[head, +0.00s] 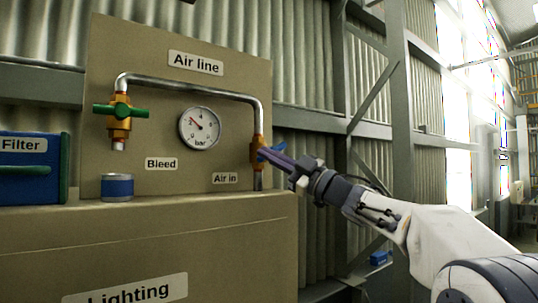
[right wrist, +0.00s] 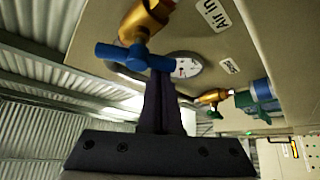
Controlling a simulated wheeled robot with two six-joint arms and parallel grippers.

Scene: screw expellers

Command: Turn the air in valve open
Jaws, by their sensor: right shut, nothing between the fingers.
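The air in valve has a brass body (head: 256,151) and a blue handle (head: 277,148), at the right end of the pipe above the "Air in" label (head: 225,178). In the right wrist view its blue handle (right wrist: 133,57) lies crosswise below the brass body (right wrist: 147,18). My right gripper (head: 263,153) is shut and empty. Its fingertips (right wrist: 158,75) are at the right part of the blue handle; I cannot tell whether they touch it. In the head view the fingers hide part of the handle. My left gripper is not in view.
The bleed valve with a green handle (head: 120,111) is at the left, above a blue can (head: 117,187) on the ledge. A gauge (head: 200,128) sits between the valves. A blue filter box (head: 30,168) is far left. Free room lies right of the panel.

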